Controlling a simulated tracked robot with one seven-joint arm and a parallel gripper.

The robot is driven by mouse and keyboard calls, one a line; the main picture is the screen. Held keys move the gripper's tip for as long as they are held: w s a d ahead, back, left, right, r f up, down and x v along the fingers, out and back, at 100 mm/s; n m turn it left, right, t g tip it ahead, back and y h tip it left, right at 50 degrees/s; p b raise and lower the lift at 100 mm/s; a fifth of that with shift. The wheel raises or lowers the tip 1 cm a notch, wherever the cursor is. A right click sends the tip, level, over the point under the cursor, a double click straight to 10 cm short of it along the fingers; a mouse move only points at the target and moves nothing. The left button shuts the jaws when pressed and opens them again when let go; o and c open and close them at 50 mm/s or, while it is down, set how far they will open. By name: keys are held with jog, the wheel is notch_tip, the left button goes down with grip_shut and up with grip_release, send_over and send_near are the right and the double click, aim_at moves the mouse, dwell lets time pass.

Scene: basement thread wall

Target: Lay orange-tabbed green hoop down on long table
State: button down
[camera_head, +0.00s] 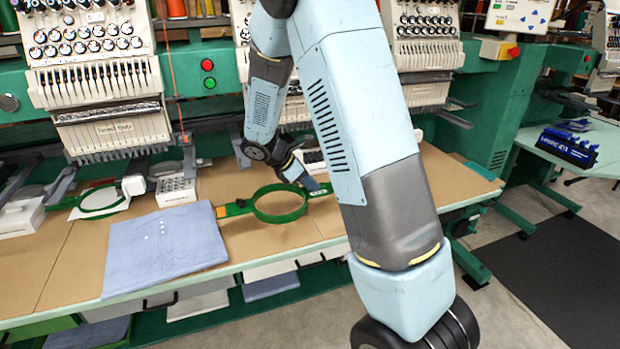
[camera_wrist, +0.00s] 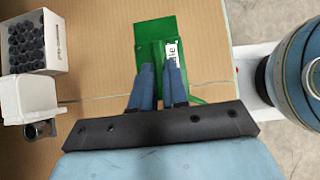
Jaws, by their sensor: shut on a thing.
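The orange-tabbed green hoop (camera_head: 258,212) is a green ring with side arms, at the middle of the long table (camera_head: 330,222) in the head view. Its orange tab (camera_head: 240,203) is on the left arm. My gripper (camera_head: 312,185) is shut on the hoop's right arm.
A folded blue cloth (camera_head: 165,248) lies left of the hoop. A white box of dark spools (camera_wrist: 34,42) and another green hoop (camera_head: 97,200) are on the table. Embroidery machines (camera_head: 95,70) stand behind. Bare tabletop shows around the hoop.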

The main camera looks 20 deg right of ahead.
aim_at(306, 192)
jog(key=shift+d+f, duration=0.15)
jog(key=shift+f, duration=0.45)
jog(key=shift+d+f, duration=0.15)
jog(key=shift+f, duration=1.95)
jog(key=c, duration=1.1)
grip_release()
jog(key=shift+f, duration=0.1)
jog(key=shift+o, duration=0.2)
jog(key=v, duration=1.3)
jog(key=s+d+r+m+t+y, duration=0.1)
jog(key=s+d+r+m+y, duration=0.1)
jog(key=s+r+m, duration=0.4)
jog(key=s+d+r+m+y, duration=0.2)
jog(key=s+r+m+y, duration=0.1)
jog(key=s+r, duration=0.45)
jog(key=s+r+m+t+y, duration=0.1)
jog(key=s+r+m+t, duration=0.1)
jog(key=s, duration=0.5)
jog(key=s+r+m+t+y, duration=0.2)
jog(key=s+r+m, duration=0.2)
jog(key=s+m, duration=0.3)
jog(key=shift+s, duration=0.35)
